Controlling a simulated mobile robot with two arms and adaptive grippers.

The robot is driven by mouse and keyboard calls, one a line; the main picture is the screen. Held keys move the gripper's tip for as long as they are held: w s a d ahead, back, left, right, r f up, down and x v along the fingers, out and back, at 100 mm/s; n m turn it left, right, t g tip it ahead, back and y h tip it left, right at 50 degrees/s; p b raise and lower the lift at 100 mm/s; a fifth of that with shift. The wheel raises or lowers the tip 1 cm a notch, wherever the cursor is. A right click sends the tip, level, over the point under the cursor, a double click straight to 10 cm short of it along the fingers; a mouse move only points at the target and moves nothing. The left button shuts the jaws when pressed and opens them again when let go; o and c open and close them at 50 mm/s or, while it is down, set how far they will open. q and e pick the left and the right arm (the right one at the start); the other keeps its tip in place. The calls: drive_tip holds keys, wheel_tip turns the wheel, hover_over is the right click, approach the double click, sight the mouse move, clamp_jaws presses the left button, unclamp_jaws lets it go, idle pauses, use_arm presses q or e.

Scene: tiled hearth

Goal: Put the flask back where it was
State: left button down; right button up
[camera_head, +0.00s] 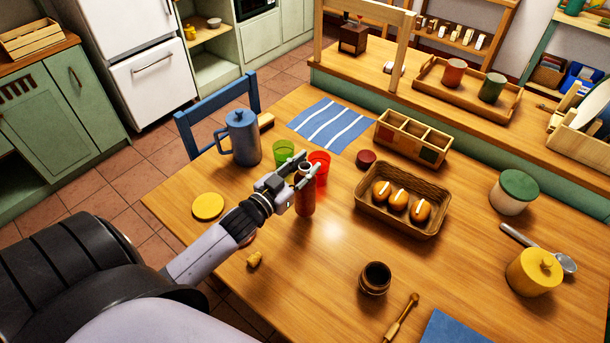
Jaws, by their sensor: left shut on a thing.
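The flask (306,205), a slim dark red-brown bottle, is upright near the middle of the wooden table. My left gripper (300,182) reaches in from the left and is shut on its upper part. The fingers hide some of the flask. I cannot tell whether its base touches the table or is slightly above it. My right gripper is not in view.
A red cup (319,166) and a green cup (284,152) stand close behind the flask. A blue jug (242,138) is to the left, a basket of rolls (433,231) to the right. A small dark pot (375,278) stands in front; bare table lies between.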

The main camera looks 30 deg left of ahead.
use_arm(q)
drive_tip(key=shift+f, duration=1.75)
drive_tip(key=c, duration=1.7)
unclamp_jaws()
drive_tip(key=shift+f, duration=0.2)
drive_tip(key=o, duration=0.5)
drive_tip(key=shift+c, duration=0.2)
drive_tip(key=shift+s+r, duration=0.15)
drive_tip(key=s+a+b, duration=0.1)
drive_tip(key=s+b, duration=0.1)
drive_tip(key=s, duration=0.9)
drive_tip(key=shift+s, duration=0.4)
drive_tip(key=shift+r, duration=0.1)
